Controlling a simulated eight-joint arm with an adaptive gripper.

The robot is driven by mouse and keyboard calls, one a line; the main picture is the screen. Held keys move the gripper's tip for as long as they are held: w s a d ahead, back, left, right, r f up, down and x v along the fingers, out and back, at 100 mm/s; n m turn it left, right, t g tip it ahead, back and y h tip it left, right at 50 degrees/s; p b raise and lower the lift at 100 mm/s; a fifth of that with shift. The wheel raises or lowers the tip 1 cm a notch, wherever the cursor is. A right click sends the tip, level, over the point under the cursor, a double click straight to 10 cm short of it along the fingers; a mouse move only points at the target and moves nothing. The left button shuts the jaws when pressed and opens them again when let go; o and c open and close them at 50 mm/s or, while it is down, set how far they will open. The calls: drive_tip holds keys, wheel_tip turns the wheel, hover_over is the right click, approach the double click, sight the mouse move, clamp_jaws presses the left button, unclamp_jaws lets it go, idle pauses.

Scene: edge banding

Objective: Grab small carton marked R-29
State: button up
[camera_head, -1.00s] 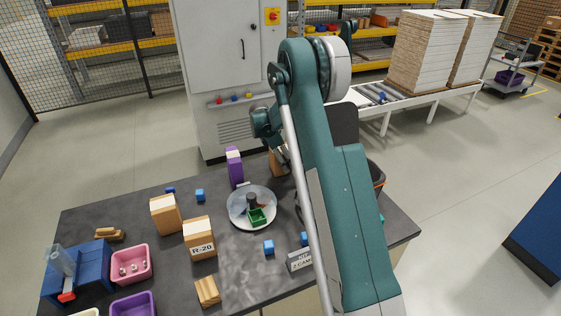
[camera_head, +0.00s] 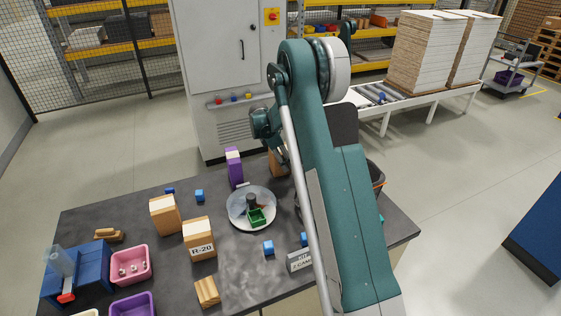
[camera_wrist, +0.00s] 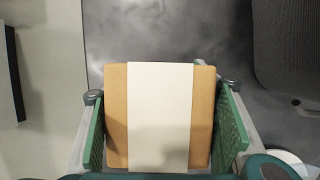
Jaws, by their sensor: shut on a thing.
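A small tan carton with a broad white strip (camera_wrist: 160,115) sits between the green finger pads of my gripper (camera_wrist: 161,93) in the wrist view. The fingers are shut on its two sides. In the head view this carton (camera_head: 277,163) shows at the back of the dark table, partly hidden by my arm. No marking can be read on it. A carton marked R-20 (camera_head: 201,240) stands nearer the front. Another tan carton (camera_head: 165,214) stands behind it to the left, with no readable mark.
Small blue cubes, a pink bin (camera_head: 130,265), a purple bin (camera_head: 133,304) and a sign (camera_head: 300,261) are on the table. A grey cabinet (camera_head: 225,60) stands behind.

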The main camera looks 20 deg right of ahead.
sight(287, 147)
drive_tip(key=shift+r+p, duration=0.4)
drive_tip(key=shift+r, duration=4.6)
